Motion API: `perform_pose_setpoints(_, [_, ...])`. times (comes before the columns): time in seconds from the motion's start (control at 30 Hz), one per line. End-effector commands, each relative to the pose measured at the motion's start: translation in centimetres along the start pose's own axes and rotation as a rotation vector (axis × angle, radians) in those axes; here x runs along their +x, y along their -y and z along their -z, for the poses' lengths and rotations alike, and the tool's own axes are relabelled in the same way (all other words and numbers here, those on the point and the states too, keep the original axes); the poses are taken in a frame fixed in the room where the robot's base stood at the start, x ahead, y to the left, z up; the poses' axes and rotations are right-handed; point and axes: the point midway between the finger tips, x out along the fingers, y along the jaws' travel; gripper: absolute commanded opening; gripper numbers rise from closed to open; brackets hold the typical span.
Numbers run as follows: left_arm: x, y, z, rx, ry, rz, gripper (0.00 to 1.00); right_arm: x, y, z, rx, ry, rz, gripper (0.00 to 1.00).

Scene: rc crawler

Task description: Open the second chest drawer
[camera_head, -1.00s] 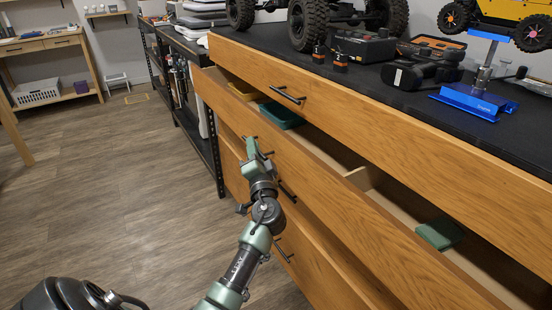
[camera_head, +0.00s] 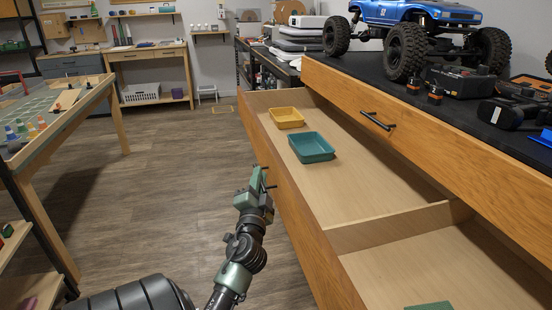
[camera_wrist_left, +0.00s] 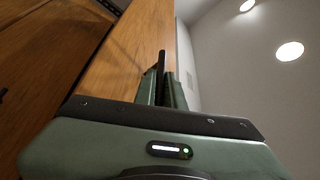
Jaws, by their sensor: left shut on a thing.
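The second chest drawer (camera_head: 300,232) stands well pulled out in the head view, its wooden floor showing. Inside are a yellow tray (camera_head: 287,117), a teal tray (camera_head: 311,147), a wooden divider (camera_head: 395,229) and part of a green thing (camera_head: 430,306). My left gripper (camera_head: 262,181) is at the drawer's front, shut on its dark handle. In the left wrist view the fingers (camera_wrist_left: 162,88) close around the dark handle (camera_wrist_left: 161,62) beside the wooden front. The fingers hide much of the handle. My right gripper is not in view.
The top drawer (camera_head: 440,145), with its black handle (camera_head: 377,121), is shut above. A blue crawler truck (camera_head: 420,14) and tools stand on the black chest top. A worktable (camera_head: 60,110) is at the left; open floor lies between.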

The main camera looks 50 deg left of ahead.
Motion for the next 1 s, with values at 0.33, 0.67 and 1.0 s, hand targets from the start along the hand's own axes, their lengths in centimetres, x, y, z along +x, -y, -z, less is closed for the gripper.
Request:
perform_pose_setpoints(0.33, [-0.54,0.70,-1.32,0.000,0.004,-0.003,0.00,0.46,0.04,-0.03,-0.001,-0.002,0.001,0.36])
perform_pose_setpoints(0.67, [-0.52,0.70,-1.32,-0.001,0.004,-0.002,0.28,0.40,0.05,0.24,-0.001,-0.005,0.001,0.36])
perform_pose_setpoints(1.0, [-0.58,0.76,-1.23,-0.001,0.002,-0.001,0.33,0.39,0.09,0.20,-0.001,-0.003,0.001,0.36])
